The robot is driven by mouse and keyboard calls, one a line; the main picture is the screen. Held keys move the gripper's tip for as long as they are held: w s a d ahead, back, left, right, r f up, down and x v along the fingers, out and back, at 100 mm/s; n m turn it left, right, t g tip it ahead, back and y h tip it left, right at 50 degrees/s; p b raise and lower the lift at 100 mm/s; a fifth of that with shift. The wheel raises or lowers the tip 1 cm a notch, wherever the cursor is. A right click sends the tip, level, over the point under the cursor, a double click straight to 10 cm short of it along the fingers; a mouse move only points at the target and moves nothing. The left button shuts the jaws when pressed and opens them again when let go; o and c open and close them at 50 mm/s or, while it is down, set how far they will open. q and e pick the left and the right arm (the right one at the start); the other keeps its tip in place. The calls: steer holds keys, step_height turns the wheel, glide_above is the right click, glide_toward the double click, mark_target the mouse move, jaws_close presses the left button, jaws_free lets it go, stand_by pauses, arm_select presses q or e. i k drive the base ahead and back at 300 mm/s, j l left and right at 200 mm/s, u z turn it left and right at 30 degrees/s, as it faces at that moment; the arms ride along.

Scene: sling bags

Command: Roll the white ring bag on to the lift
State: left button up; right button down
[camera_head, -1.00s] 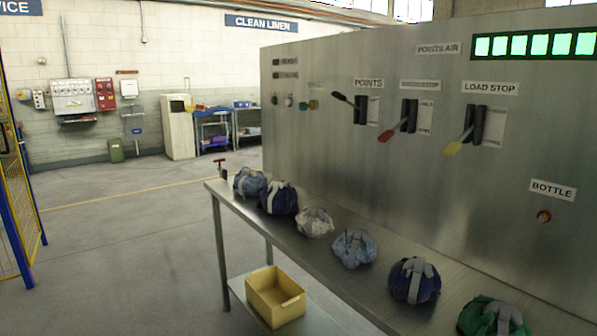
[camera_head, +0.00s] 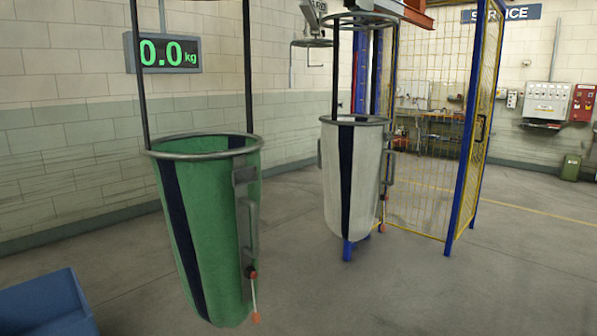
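The white ring bag (camera_head: 343,180) hangs by dark straps from an overhead carrier, in the middle of the head view. It has a grey metal ring at its mouth, a dark vertical stripe and handles at its sides. Blue posts (camera_head: 376,75) stand just behind it beside a yellow mesh cage; I cannot tell whether these belong to the lift. Neither of my grippers is in view.
A green ring bag (camera_head: 205,235) hangs nearer, at left. A scale display (camera_head: 163,53) on the wall reads 0.0 kg. A blue bin (camera_head: 45,305) stands at lower left. The yellow mesh fence (camera_head: 425,130) is behind the white bag. Floor at right is clear.

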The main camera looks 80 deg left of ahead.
mark_target(353, 147)
steer(key=u, duration=2.45)
steer(key=i+l+u, duration=0.55)
steer(key=u, duration=0.25)
steer(key=l, duration=0.1)
